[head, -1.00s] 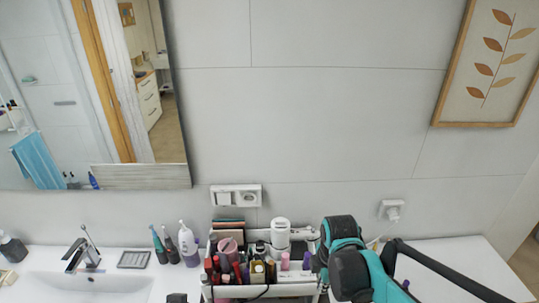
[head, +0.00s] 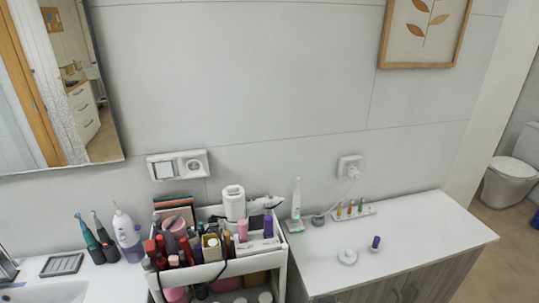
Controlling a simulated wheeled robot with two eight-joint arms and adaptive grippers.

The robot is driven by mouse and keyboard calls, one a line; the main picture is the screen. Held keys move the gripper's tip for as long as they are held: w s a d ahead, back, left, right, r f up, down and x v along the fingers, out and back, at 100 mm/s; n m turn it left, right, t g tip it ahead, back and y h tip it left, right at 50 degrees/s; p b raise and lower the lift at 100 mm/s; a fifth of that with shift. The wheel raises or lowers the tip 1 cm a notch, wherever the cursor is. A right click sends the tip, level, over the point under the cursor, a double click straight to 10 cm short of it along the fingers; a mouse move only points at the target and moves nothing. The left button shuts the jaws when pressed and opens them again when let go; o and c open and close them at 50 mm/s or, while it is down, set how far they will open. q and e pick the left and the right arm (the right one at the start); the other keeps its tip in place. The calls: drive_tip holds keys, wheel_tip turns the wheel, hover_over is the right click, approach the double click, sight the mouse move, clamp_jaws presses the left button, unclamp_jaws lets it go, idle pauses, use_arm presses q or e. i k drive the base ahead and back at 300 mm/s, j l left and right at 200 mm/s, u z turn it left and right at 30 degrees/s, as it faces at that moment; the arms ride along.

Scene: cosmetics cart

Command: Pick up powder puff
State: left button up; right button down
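Neither of my grippers is in the head view.
The cart is crowded with bottles and tubes. On the right countertop (head: 440,233) stand a small purple item (head: 376,242), an electric toothbrush (head: 296,203) and a rack of brush heads (head: 355,209). Its right part is clear. A sink (head: 48,291) is at the left.

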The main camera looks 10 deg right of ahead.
sight(374, 248)
drive_tip(key=z, duration=1.35)
drive_tip(key=i+l+u, duration=0.3)
drive_tip(key=i+l, duration=0.15)
drive_tip(key=l, duration=0.2)
drive_tip(key=i+l+u, duration=0.3)
drive_tip(key=l, duration=0.4)
drive_tip(key=i+l+u, duration=0.15)
drive_tip(key=l, duration=0.25)
drive_tip(key=i+l+u, duration=0.15)
drive_tip(key=l, duration=0.25)
drive_tip(key=i, duration=0.05)
